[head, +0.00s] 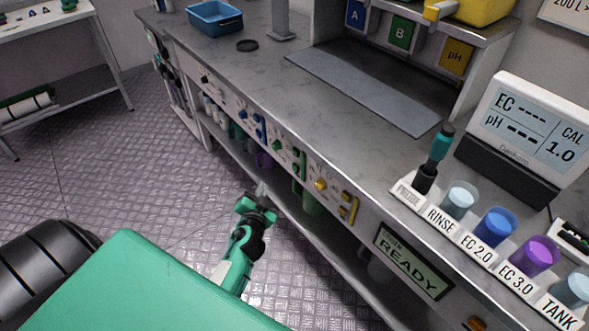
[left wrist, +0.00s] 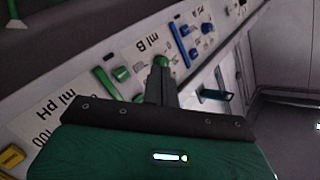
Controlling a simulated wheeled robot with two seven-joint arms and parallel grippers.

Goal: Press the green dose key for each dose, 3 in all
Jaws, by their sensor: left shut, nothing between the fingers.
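The bench's front panel carries a group of green controls under the B section, with a green key (head: 277,146) in the head view. My left gripper (head: 262,190) is shut and empty, in front of and below the panel in the head view. In the left wrist view its closed fingertips (left wrist: 161,70) overlap another small green piece; I cannot tell whether they touch it. My right gripper is not in view.
Blue controls (head: 258,118) and a yellow knob (head: 320,184) flank the green group. A panel screen (head: 412,264) reads READY. Labelled cups, including a purple one (head: 535,255), and a teal-topped probe (head: 438,145) stand on the bench. The floor beside the bench is clear.

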